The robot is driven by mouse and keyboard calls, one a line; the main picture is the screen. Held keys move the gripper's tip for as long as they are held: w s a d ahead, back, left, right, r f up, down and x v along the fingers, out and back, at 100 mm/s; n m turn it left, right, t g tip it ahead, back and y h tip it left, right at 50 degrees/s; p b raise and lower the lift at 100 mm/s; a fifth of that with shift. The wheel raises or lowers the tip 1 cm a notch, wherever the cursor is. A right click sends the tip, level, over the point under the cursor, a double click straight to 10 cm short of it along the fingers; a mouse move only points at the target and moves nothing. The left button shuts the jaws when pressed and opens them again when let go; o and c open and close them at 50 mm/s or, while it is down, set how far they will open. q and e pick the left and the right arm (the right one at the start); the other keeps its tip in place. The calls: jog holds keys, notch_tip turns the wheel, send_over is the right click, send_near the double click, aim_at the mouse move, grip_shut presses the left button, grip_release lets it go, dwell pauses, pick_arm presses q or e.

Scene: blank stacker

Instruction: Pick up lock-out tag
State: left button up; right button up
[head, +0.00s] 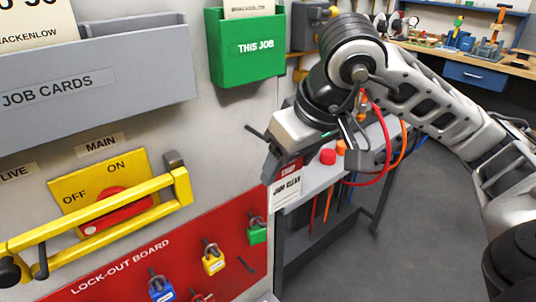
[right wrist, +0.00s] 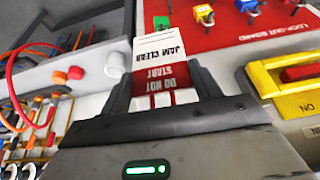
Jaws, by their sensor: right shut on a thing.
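The lock-out tag (head: 286,188) is a white and red card reading "DO NOT START" and "JAM CLEAR". My right gripper (head: 284,168) is shut on it, at the right edge of the wall panel in the head view. In the right wrist view the tag (right wrist: 160,65) stands out between the two dark fingers (right wrist: 163,88), its white end pointing away from the palm. Whether the tag touches the panel or a hook cannot be told. My left gripper is not in view.
The red lock-out board (head: 120,262) carries blue, yellow, green and red padlocks. Left are a yellow switch bar (head: 100,222) and grey job-card holder (head: 100,75). A green "THIS JOB" holder (head: 247,50) hangs above. Cables and a grey stand (head: 320,180) are close on the right.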

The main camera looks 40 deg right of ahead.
pick_arm(q)
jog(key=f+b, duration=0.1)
jog(key=b, duration=0.3)
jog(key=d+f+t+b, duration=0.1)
jog(key=b, duration=0.3)
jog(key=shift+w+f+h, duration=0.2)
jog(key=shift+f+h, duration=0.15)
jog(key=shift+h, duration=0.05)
pick_arm(e)
jog(key=s+d, duration=0.1)
jog(key=s, duration=0.9)
jog(key=shift+s, duration=0.25)
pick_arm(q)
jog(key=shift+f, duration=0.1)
pick_arm(e)
jog(key=shift+d, duration=0.1)
